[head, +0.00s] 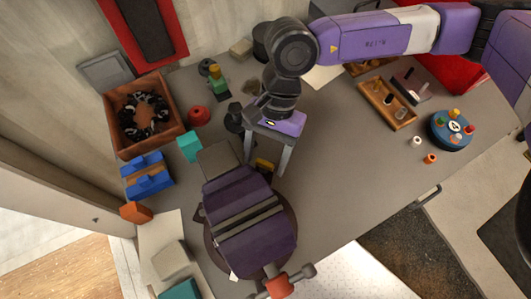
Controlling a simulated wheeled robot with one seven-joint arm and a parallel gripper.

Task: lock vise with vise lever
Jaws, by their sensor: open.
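The purple vise (236,199) stands on a round dark base near the table's front edge in the head view. A grey slot runs across its top, and I cannot tell how tightly its jaws are closed. Its lever (308,270), a grey bar with knobbed ends beside an orange-red part, is at the vise's front, at the bottom of the picture. My gripper (265,168) is open and points down behind the vise, just above it in the picture. It is apart from the lever.
A wooden tray (402,119) and a round blue holder (438,134) lie to the right. The table right of the vise is clear.

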